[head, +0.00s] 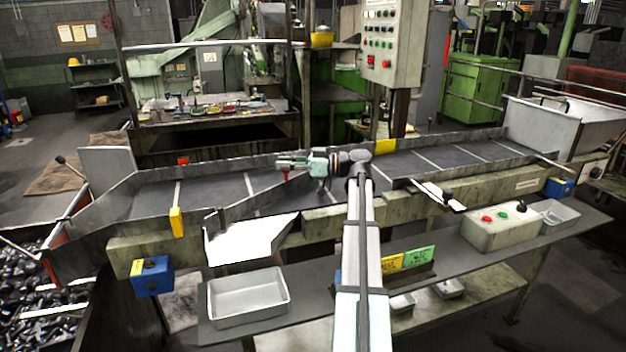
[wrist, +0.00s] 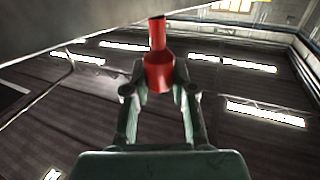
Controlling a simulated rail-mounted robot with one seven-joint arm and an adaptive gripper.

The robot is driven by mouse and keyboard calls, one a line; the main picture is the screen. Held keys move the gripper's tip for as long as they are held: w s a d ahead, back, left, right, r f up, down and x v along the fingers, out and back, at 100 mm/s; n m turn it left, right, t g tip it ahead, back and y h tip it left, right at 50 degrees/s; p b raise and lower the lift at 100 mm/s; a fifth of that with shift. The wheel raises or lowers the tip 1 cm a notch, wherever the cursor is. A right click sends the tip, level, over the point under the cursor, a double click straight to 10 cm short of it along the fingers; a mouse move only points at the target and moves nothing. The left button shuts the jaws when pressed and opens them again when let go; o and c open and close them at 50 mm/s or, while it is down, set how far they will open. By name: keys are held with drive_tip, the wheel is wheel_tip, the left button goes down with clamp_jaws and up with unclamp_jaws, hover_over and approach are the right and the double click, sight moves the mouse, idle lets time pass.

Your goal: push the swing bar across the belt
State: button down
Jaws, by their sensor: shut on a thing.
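The swing bar (head: 257,196) is a dark grey bar lying slantwise over the belt (head: 215,192), from the near side by the white chute toward the middle of the belt. A red handle (head: 286,174) stands at its far end. My gripper (head: 281,163) is over the belt at this handle. In the wrist view, the fingers (wrist: 160,82) are closed around the red handle (wrist: 158,72). The grey underside or face of a bar (wrist: 75,18) crosses the top left of that view. In the head view, my gripper hides part of the handle.
A white chute (head: 245,240) opens at the belt's near side. A yellow marker (head: 177,221) and a red marker (head: 183,161) flank the belt at left. A control cabinet (head: 391,45) stands behind. A metal tray (head: 248,296) sits on the front shelf. The right belt stretch is clear.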

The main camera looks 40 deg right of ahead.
drive_tip(key=w, duration=0.1)
drive_tip(key=w+b, duration=0.1)
drive_tip(key=w, duration=0.1)
drive_tip(key=w+b, duration=0.1)
drive_tip(key=shift+w+a, duration=0.2)
drive_tip(key=shift+a, duration=0.1)
drive_tip(key=shift+r, duration=0.1)
drive_tip(key=c, duration=0.9)
unclamp_jaws()
drive_tip(key=shift+w, duration=0.15)
drive_tip(key=shift+c, duration=0.2)
drive_tip(key=v, duration=1.2)
